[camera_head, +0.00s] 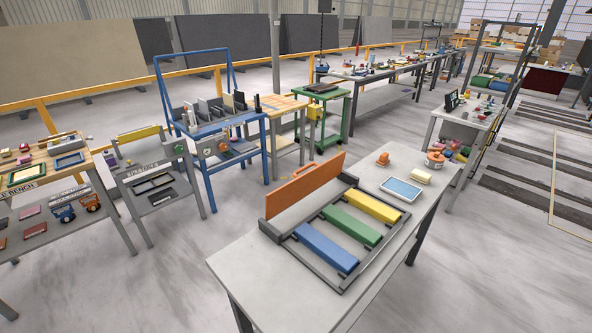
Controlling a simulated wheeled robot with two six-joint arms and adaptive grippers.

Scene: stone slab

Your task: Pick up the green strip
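The green strip (350,227) is a flat bar lying in a grey rack (298,258) on the near grey table. It lies between a blue strip (327,248) at the front left and a yellow strip (372,206) at the back right. The three strips lie roughly parallel with gaps between them, and the green one is unobstructed from above. Neither of my grippers shows in the head view.
An orange panel (306,187) stands upright along the rack's back left side. The table's front left (246,267) is clear.

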